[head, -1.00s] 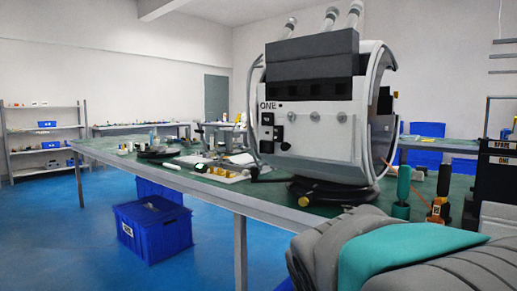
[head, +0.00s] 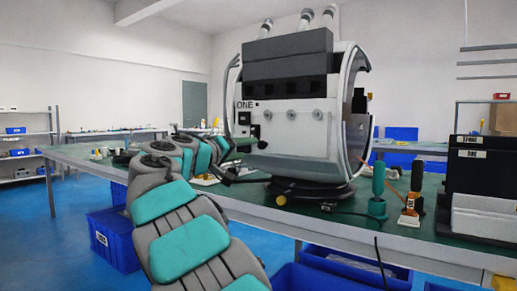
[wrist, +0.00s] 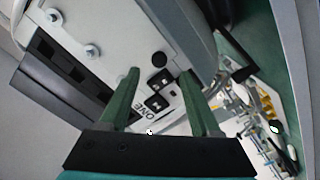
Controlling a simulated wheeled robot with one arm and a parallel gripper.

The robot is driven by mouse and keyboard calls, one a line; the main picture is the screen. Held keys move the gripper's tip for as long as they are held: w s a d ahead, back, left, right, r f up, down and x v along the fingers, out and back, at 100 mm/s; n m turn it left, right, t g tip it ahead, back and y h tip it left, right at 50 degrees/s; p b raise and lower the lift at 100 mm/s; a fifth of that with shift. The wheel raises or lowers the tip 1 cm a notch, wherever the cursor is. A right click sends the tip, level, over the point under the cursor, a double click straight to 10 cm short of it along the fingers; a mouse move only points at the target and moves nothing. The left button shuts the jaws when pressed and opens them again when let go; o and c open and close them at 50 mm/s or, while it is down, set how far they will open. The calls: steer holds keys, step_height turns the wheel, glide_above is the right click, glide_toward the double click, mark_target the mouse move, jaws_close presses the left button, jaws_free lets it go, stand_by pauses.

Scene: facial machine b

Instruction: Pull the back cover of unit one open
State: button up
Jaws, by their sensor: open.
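Unit one (head: 285,125) is a white machine with a black top block and the label ONE, standing on the green table. A curved, pale-edged shell (head: 357,80) rims its right side. I cannot tell whether that is the back cover. I see no contact.
Black boxes (head: 482,178) are at the far right. Small parts lie on the table (head: 345,222) left of the unit. Blue crates (head: 120,240) stand below.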

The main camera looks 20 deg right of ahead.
mark_target(260, 145)
steer(key=p+x, duration=0.1)
steer(key=x, duration=0.6)
steer(key=shift+w+d+r, duration=0.15)
steer(key=shift+w, duration=0.2)
jaws_close()
stand_by(1.2)
